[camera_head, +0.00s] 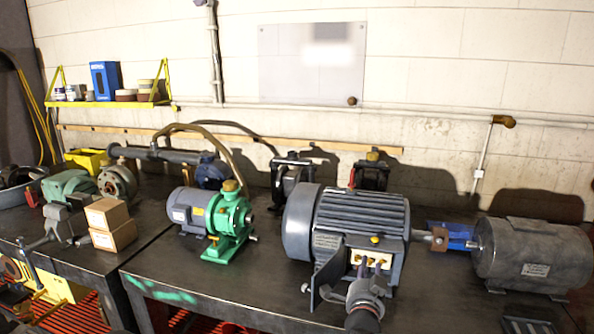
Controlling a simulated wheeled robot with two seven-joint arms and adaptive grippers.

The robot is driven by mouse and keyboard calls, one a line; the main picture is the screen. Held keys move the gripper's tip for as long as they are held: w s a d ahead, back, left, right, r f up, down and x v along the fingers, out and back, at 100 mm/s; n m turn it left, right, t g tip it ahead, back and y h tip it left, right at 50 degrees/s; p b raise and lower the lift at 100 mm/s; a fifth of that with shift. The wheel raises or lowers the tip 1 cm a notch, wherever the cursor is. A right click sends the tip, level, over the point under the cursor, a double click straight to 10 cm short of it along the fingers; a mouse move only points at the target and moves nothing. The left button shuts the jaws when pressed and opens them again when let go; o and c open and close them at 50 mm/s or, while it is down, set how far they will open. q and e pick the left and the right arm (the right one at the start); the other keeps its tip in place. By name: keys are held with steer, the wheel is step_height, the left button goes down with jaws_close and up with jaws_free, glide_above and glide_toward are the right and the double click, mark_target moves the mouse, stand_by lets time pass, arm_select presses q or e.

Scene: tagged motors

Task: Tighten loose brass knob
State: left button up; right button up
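A large grey finned motor (355,214) stands on the dark bench. Its front has a pale terminal plate with several small brass knobs; one brass knob (357,259) shows at the left of the plate. A yellow-brass knob (375,240) sits higher, on the motor's casing above the plate. My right gripper (370,269) comes up from the bottom edge, with its tips at the lower part of the terminal plate. It partly covers the middle and right knobs. I cannot tell whether the fingers touch a knob or how far apart they are. My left gripper is not in view.
A green pump (229,225) with a small grey motor stands left of the big motor. A dark grey cylindrical motor (532,256) is at the right, with a shaft between. Two cardboard boxes (110,235) sit at the left. The bench front between is clear.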

stand_by(0.4)
steer(key=v, duration=0.7)
steer(key=shift+p, duration=0.3)
stand_by(0.5)
